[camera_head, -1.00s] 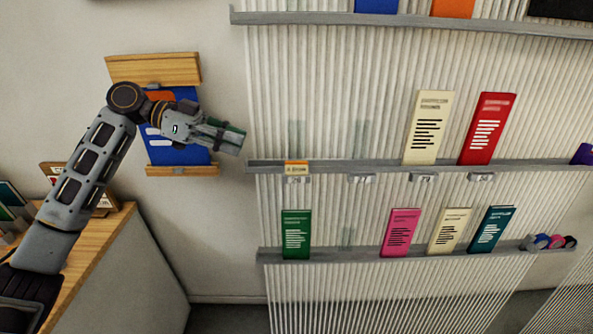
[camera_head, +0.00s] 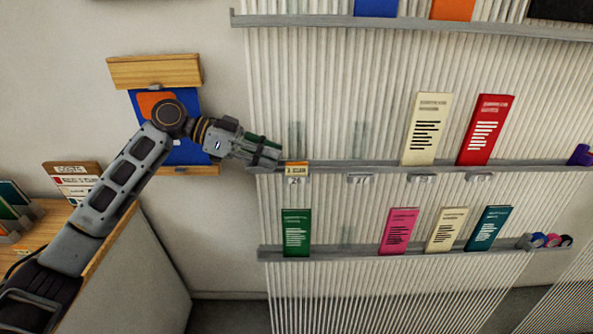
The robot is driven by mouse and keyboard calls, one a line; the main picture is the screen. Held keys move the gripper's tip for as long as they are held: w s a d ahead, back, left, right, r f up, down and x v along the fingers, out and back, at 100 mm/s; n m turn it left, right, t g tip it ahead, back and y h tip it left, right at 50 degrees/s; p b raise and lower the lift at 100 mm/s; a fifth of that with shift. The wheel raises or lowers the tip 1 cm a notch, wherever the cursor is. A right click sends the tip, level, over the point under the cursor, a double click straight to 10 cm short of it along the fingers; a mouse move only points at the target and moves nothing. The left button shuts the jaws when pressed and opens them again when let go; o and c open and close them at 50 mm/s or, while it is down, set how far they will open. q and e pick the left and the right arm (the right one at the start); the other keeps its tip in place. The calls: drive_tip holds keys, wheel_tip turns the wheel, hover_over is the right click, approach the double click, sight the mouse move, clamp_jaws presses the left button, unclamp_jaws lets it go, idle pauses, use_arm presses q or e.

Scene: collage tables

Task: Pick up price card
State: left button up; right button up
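A small orange-topped price card (camera_head: 296,168) stands at the left end of the middle wall ledge, above a tag that reads 26. My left gripper (camera_head: 268,153) is just left of the card, at about its height, with its fingertips pointing right toward it. The fingers lie close together in this view, and I cannot tell how far apart they are or whether they touch the card. My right gripper is not in view.
The middle ledge (camera_head: 330,166) holds a cream card (camera_head: 425,128) and a red card (camera_head: 486,130) farther right. The lower ledge carries a green card (camera_head: 296,232) and several others. A blue panel (camera_head: 186,152) hangs behind my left arm. A wooden-topped counter (camera_head: 118,222) stands at left.

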sight(297, 171)
use_arm(q)
drive_tip(key=shift+p+x, duration=1.05)
drive_tip(key=shift+x, duration=1.5)
drive_tip(key=shift+f, duration=0.2)
drive_tip(key=shift+c, duration=0.3)
clamp_jaws()
